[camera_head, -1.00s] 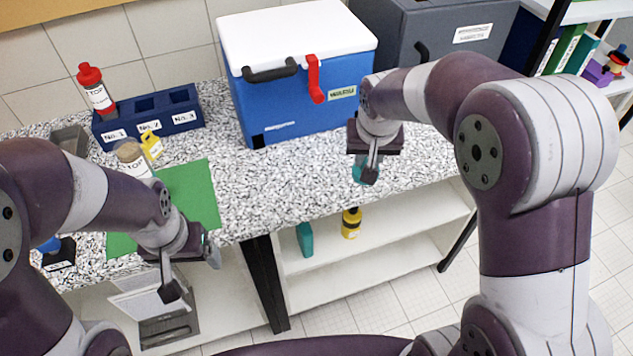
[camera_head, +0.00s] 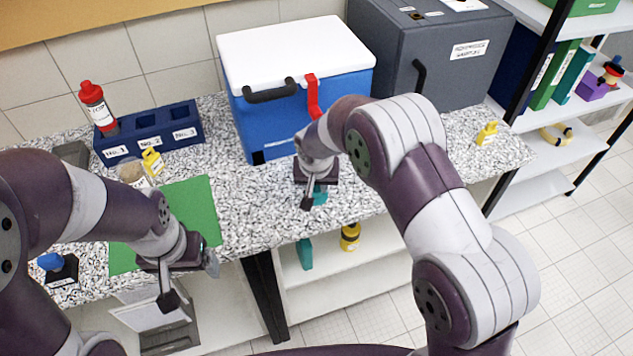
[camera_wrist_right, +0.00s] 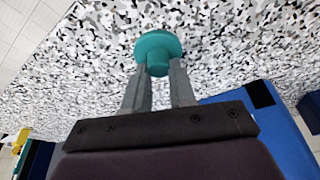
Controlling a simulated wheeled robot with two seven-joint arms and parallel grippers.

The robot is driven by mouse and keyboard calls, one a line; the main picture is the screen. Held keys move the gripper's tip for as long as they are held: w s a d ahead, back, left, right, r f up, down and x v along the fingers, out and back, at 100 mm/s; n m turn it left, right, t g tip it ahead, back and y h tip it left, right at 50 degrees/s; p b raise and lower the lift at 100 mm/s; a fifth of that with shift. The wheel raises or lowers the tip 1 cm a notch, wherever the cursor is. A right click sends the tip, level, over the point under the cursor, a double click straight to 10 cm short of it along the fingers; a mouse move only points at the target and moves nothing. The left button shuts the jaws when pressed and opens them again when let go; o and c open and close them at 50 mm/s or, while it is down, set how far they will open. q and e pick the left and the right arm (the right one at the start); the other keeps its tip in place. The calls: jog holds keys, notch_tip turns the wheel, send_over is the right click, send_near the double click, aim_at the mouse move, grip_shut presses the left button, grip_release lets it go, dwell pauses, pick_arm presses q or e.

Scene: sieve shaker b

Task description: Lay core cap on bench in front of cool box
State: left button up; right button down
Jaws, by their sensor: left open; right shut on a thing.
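The teal core cap (camera_head: 320,197) has a round flange and a narrower stub; the right wrist view shows it clearly (camera_wrist_right: 158,46). My right gripper (camera_head: 312,196) is shut on the stub, its fingers on either side of it (camera_wrist_right: 158,78). Gripper and cap are in front of the blue cool box (camera_head: 240,110) with its white lid, over the speckled bench (camera_head: 255,205). I cannot tell whether the cap touches the bench. My left gripper (camera_head: 189,280) is open and empty by the bench's front edge, below the green mat (camera_head: 200,205).
A blue rack (camera_head: 150,135) with numbered holes and a red-capped bottle (camera_head: 96,105) stand left of the cool box. A grey box (camera_head: 440,60) stands to its right. A yellow item (camera_head: 487,133) lies at the bench's right end. The bench between is clear.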

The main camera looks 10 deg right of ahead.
jog(key=shift+f, duration=0.1)
jog(key=c, duration=0.9)
grip_release()
jog(key=shift+r, duration=0.35)
jog(key=b+v, duration=0.1)
jog(key=v, duration=1.1)
jog(key=s+d+f, duration=0.1)
jog(key=s+d, duration=0.3)
jog(key=s, duration=0.2)
jog(key=s+d+f+n+g, duration=0.1)
jog(key=s+d+f, duration=0.1)
jog(key=s+d, duration=0.2)
jog(key=s+d+f+g, duration=0.1)
jog(key=s+d, duration=0.3)
jog(key=s, duration=0.5)
jog(key=shift+s+f+n, duration=0.25)
jog(key=shift+n, duration=0.15)
